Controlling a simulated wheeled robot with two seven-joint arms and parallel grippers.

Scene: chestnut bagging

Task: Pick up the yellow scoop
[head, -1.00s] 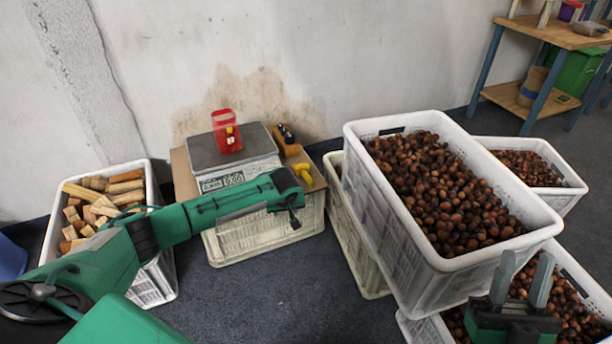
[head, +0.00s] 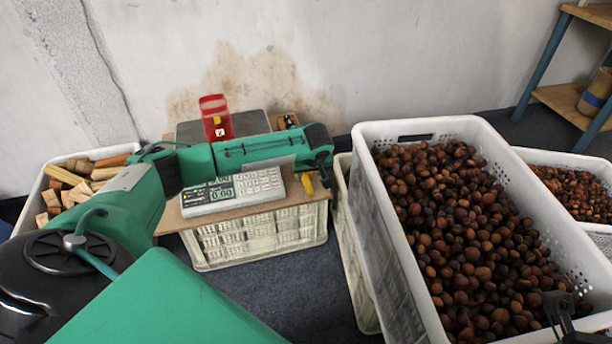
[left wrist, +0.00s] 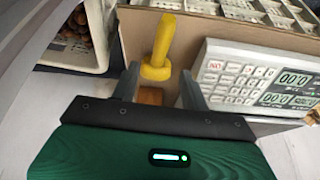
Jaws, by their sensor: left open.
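The yellow scoop (head: 308,185) lies at the right end of the board beside the scale; only a small part shows in the head view, below my gripper. In the left wrist view its yellow handle (left wrist: 163,38) and wider collar show between the fingers. My left gripper (head: 325,170) is above it. It is open, with one finger on each side of the collar in the left wrist view (left wrist: 160,76). I cannot tell whether a finger touches it. A dark part of my right gripper (head: 565,315) shows over the chestnuts at the lower right; its fingers are not clear.
The scale (head: 233,193) and a red container (head: 216,118) stand left of the scoop, partly behind my arm. A large white crate (head: 362,190) of chestnuts stands close on the right. A crate of wood pieces (head: 38,192) is at the left. A bare wall rises behind.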

